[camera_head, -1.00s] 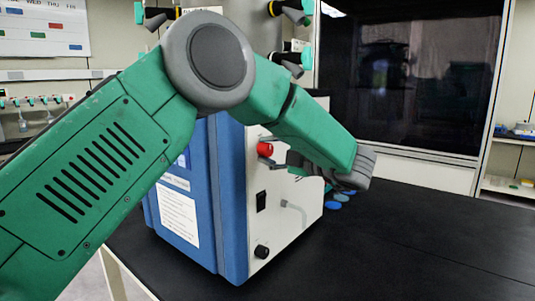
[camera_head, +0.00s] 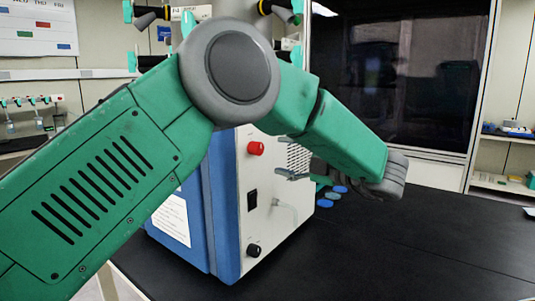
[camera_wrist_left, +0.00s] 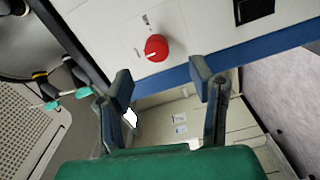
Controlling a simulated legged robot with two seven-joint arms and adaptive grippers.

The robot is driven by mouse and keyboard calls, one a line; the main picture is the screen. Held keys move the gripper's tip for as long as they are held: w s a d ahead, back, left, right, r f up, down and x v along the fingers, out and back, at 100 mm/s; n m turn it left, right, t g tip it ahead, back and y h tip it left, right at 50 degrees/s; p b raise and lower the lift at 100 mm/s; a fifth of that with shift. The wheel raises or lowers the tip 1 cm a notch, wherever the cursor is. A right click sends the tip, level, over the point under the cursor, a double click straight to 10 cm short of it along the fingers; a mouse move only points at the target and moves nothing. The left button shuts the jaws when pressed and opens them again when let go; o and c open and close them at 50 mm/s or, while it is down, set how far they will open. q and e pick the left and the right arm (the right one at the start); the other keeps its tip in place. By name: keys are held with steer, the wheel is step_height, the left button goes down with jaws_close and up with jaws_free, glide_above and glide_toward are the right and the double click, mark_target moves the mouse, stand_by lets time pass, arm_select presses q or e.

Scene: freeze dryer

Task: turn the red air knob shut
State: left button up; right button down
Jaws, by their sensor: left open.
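The red air knob (camera_head: 255,148) is on the white side panel of the blue-and-white freeze dryer (camera_head: 226,205), near its top. In the left wrist view the red knob (camera_wrist_left: 156,47) faces me with a white pointer mark on it. My left gripper (camera_head: 287,174) is right of and a little below the knob in the head view, apart from it. In the wrist view its fingers (camera_wrist_left: 161,78) are spread and empty, with the knob seen beyond the gap between them. My right gripper is not in view.
A black switch (camera_head: 252,200), a black knob (camera_head: 253,250) and a pale hose fitting (camera_head: 286,208) are lower on the same panel. The black bench top (camera_head: 420,240) is clear to the right.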

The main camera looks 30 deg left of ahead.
arm_select(q)
steer(key=d, duration=0.5)
steer(key=shift+s, duration=0.15)
steer(key=shift+a, duration=0.15)
